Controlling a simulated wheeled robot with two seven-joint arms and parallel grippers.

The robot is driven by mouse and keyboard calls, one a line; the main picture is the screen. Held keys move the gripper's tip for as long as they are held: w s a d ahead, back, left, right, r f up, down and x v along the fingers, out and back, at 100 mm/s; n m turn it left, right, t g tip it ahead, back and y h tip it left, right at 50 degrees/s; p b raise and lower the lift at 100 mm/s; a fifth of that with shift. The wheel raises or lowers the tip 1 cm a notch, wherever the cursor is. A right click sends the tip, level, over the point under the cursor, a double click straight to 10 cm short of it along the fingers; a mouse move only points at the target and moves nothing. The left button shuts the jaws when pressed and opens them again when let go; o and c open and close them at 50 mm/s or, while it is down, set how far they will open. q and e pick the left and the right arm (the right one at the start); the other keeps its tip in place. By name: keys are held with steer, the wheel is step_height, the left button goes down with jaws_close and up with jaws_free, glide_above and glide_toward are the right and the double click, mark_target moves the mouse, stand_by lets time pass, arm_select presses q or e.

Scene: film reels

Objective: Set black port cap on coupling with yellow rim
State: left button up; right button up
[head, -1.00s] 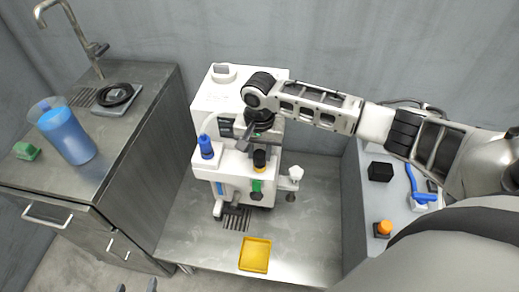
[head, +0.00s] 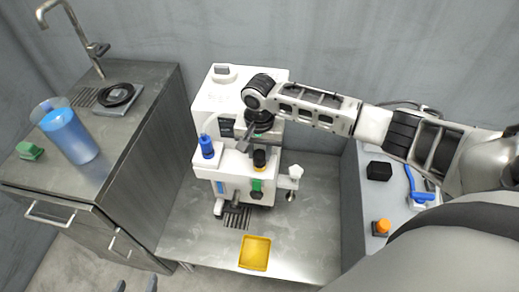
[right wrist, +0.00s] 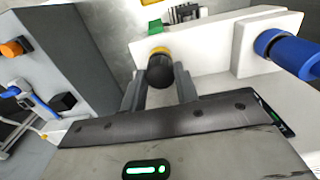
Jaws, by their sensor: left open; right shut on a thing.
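The black port cap (right wrist: 160,73) is round and sits between the fingertips of my right gripper (right wrist: 158,80), which is shut on it. In the right wrist view the cap lies right against the yellow rim of a coupling (right wrist: 156,50) on the white machine. I cannot tell whether it is seated or just touching. In the head view the yellow-rimmed coupling (head: 259,168) shows on the machine's front, with black above it, under my right wrist. My left gripper (head: 136,286) is at the bottom edge, empty, with its two fingertips apart.
The white machine (head: 215,100) also carries a blue fitting (head: 207,147) and a green-ringed one (head: 257,187) close by. A yellow tray (head: 255,254) lies in front. On the right shelf are a black block (head: 379,171) and an orange-topped item (head: 382,227). A blue-filled pitcher (head: 68,135) stands left.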

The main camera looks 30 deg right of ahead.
mark_target(259, 154)
steer(key=shift+f, duration=0.5)
steer(key=o, duration=0.7)
steer(key=shift+c, duration=0.2)
steer(key=shift+r+p, duration=0.5)
steer(key=shift+r, duration=0.85)
step_height(259, 154, up, 8)
steer(key=shift+r, duration=0.1)
